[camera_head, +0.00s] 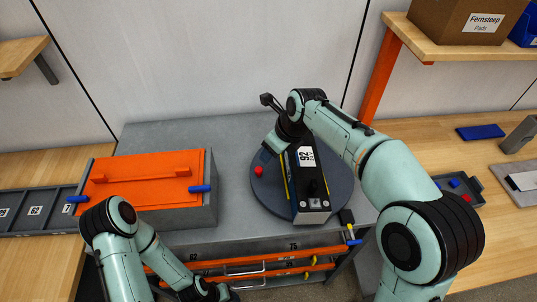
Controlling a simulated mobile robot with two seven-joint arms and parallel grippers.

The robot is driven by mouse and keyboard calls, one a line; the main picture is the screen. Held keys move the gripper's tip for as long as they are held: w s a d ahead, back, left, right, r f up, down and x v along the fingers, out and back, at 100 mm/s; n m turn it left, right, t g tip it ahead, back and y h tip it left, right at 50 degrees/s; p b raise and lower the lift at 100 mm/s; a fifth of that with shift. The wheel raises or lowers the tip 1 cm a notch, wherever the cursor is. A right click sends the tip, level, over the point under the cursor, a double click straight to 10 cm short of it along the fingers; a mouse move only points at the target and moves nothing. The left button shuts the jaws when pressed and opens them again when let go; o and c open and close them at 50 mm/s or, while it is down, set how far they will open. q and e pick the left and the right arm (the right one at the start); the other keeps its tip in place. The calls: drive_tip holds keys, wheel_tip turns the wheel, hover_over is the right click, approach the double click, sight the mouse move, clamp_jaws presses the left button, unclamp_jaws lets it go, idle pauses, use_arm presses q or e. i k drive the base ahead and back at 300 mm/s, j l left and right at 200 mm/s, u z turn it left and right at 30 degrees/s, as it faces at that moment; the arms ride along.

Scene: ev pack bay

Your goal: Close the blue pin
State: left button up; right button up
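Blue pins show in several places. One blue pin (200,189) sticks out at the right front of the orange lid (150,172), and another (77,198) at its left front. A further blue piece (354,242) sits at the right end of the drawer front, below the turntable. I cannot tell which one the task means. My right gripper (267,152) is over the turntable's far left part, beside the black module and above the red knob; its fingers are too small to read. My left gripper (222,293) is low at the front, near the drawer handles, mostly dark and partly cut off.
A black module (315,203) labelled 92 stands on the round grey turntable (344,190). A red knob (258,171) is at the turntable's left. Orange-edged drawers (290,253) are below. A grey tray (35,222) lies left; shelves and small parts are at right.

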sight(354, 242)
drive_tip(key=k, duration=1)
